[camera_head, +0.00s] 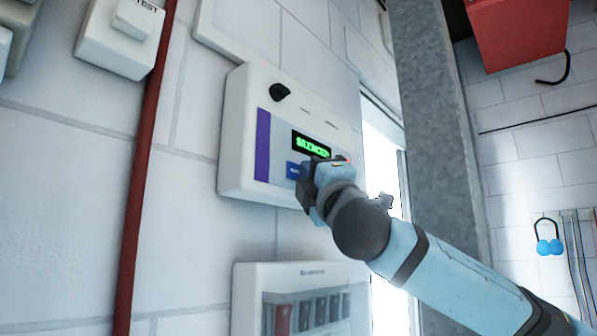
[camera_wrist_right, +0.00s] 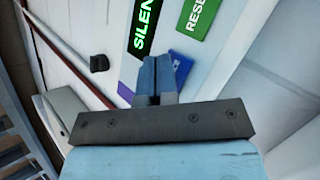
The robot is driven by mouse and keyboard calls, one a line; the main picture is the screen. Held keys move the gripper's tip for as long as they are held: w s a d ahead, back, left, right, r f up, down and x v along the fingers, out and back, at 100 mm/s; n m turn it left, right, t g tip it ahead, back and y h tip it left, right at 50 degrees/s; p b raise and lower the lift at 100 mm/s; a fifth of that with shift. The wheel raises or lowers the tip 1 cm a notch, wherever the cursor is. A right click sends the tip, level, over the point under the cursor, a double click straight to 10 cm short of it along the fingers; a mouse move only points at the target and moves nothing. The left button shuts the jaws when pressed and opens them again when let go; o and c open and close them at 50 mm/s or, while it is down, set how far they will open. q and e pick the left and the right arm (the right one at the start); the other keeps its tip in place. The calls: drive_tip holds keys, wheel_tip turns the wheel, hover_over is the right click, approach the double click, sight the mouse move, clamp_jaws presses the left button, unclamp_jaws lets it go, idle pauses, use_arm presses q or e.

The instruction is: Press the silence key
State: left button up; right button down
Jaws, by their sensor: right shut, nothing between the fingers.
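The white wall panel (camera_head: 240,130) has a purple stripe, a black knob and a dark display (camera_head: 311,144) with green lettering that appears to read "SILENCED". In the right wrist view the display (camera_wrist_right: 146,28) shows "SILEN". A blue key (camera_head: 292,170) sits below the display; its label is not readable. It also shows in the right wrist view (camera_wrist_right: 182,65), partly hidden behind the fingers. My right gripper (camera_head: 307,178) is shut and empty, its tips at or very near the blue key; I cannot tell whether they touch. The fingers also show in the right wrist view (camera_wrist_right: 155,75). My left gripper is not in view.
A green key (camera_wrist_right: 197,17) reading "RESE" is beside the display. The black knob (camera_head: 280,92) sticks out at the panel's upper left. A clear-fronted box (camera_head: 250,300) is below, a red pipe (camera_head: 143,170) left, and a grey column (camera_head: 435,150) right.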

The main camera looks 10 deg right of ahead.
drive_tip(key=shift+s+d, duration=0.35)
drive_tip(key=shift+s, duration=0.1)
drive_tip(key=shift+s, duration=0.1)
drive_tip(key=s+d, duration=0.2)
drive_tip(key=s+d+b, duration=0.1)
drive_tip(key=s, duration=0.1)
drive_tip(key=shift+s+d, duration=0.25)
drive_tip(key=shift+d, duration=0.1)
idle(0.5)
